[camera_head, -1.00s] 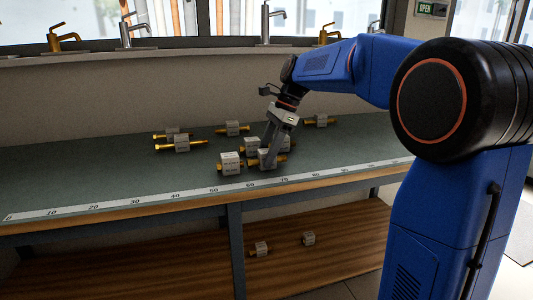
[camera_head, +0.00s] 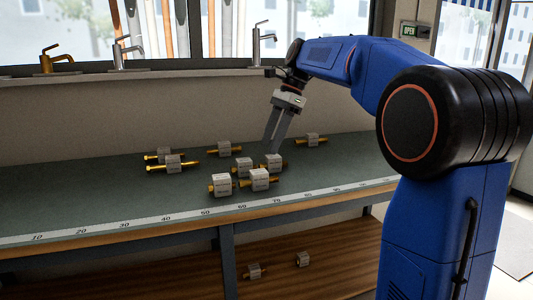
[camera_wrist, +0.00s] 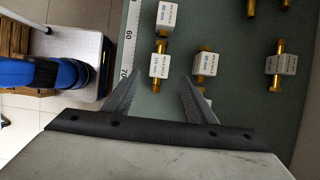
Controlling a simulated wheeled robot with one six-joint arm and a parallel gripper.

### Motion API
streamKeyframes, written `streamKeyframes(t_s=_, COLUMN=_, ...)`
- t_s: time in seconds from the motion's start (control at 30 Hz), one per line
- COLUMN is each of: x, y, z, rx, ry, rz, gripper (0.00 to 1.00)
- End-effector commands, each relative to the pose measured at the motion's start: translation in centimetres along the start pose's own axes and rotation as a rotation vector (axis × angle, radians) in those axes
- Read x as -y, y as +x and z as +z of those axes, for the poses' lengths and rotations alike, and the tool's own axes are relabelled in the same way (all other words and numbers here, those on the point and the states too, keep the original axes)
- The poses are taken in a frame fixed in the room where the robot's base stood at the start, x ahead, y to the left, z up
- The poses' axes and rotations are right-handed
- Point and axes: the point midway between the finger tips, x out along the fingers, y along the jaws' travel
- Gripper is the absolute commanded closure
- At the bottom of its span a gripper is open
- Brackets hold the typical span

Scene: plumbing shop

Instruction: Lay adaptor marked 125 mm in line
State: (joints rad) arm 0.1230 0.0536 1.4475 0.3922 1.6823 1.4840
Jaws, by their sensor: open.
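Several grey block adaptors with brass ends lie on the green bench top. In the wrist view, one adaptor (camera_wrist: 160,65) beside the ruler has a label that seems to read 125 mm. Another adaptor (camera_wrist: 165,14), marked 80 mm, lies just beyond it in a row along the ruler. A third adaptor (camera_wrist: 204,63) lies to the right, its label too small to be sure of. My gripper (camera_head: 272,147) is open and empty, raised above the cluster. In the head view, the two front adaptors (camera_head: 260,179) (camera_head: 220,184) lie side by side near the ruler.
A ruler strip (camera_head: 160,219) runs along the bench's front edge. More adaptors lie at the back left (camera_head: 173,164) and back right (camera_head: 312,140). Taps (camera_head: 262,45) stand on the ledge behind. The bench's left part is clear.

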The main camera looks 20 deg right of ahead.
Motion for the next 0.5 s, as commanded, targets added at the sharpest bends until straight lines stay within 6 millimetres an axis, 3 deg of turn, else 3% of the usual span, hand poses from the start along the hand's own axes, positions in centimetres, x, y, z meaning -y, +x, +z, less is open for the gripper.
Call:
streamKeyframes(t_s=0.33, x=-0.2, y=-0.9, z=0.0, rx=-0.001, ry=-0.005, rz=-0.001, gripper=0.49)
streamKeyframes(t_s=0.5, x=-2.5, y=-0.2, z=0.0, rx=-0.028, ry=-0.092, rz=-0.025, gripper=0.49)
